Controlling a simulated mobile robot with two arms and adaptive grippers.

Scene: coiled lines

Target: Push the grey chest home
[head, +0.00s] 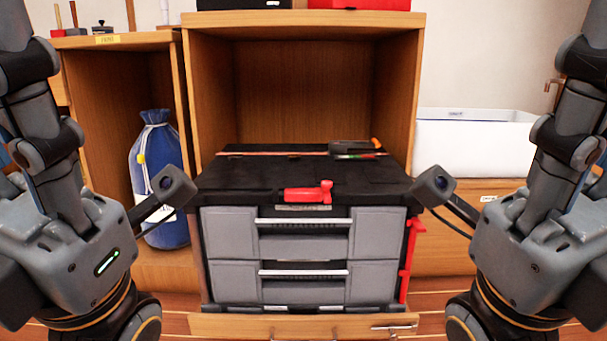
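The grey chest (230,233) has a black top, grey drawer fronts with two pale handle bars, and red latches. It sits in the lower part of an open wooden cabinet bay (300,90), and its front stands out past the bay's side panels. Its back end is inside the bay, with open space above it. My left gripper (140,322) is low at the left and my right gripper (465,322) low at the right, both apart from the chest. Their fingers are cut off by the bottom edge, so their opening is hidden.
A dark tool (355,148) lies on the chest's top. A blue drawstring bag (158,165) stands in the left bay. A white bin (473,150) sits on a lower unit at right. Black and red boxes (358,4) stand on top of the cabinet.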

